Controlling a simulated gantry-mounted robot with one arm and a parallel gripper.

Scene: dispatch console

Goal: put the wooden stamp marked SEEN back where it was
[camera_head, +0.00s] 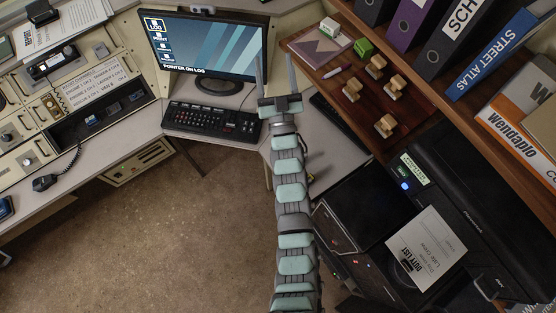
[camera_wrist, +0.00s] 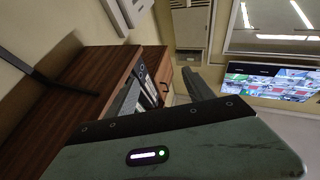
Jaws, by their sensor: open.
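Several wooden stamps stand on the brown wooden shelf (camera_head: 345,118) at the right in the head view: a left one (camera_head: 352,90), a back one (camera_head: 376,66), a right one (camera_head: 394,87) and a front one (camera_head: 385,125). Their markings are too small to read, so I cannot tell which is SEEN. My gripper (camera_head: 275,62) is open and empty, left of the stamps and apart from them, in front of the monitor's right edge. In the wrist view its two spread fingers (camera_wrist: 163,85) have nothing between them. No stamp shows there.
A green box (camera_head: 363,47), a white box (camera_head: 330,27) and a pen (camera_head: 338,72) lie near the stamps. Binders (camera_head: 452,45) stand along the right. The keyboard (camera_head: 212,122) and monitor (camera_head: 205,45) are to the left. A black printer (camera_head: 440,185) stands below the shelf.

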